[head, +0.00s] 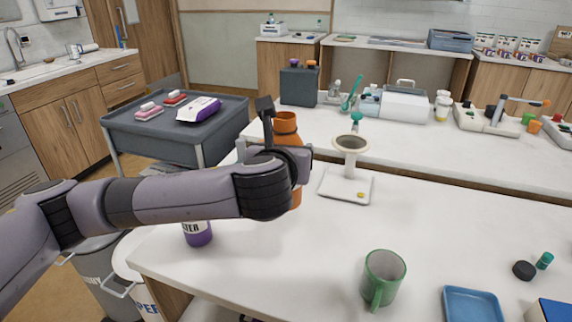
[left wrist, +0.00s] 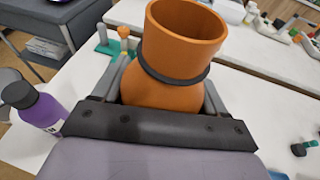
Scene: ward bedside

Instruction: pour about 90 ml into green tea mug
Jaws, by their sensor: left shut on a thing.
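The green tea mug (head: 384,278) stands upright on the white counter, at the lower right of the head view, with its handle toward me. Its inside is mostly hidden, so I cannot tell what it holds. My left gripper (head: 282,152) is shut around an orange bottle (head: 286,122) with an open mouth, left of and farther back than the mug. In the left wrist view the fingers (left wrist: 163,88) clasp the bottle (left wrist: 178,60) below a dark ring on its neck. The bottle looks about upright; I cannot tell whether its base touches the counter. My right gripper is out of view.
A purple bottle (head: 198,232) stands near the counter's left edge. A blue tray (head: 472,304) and a black cap (head: 524,270) lie right of the mug. The counter between bottle and mug is clear.

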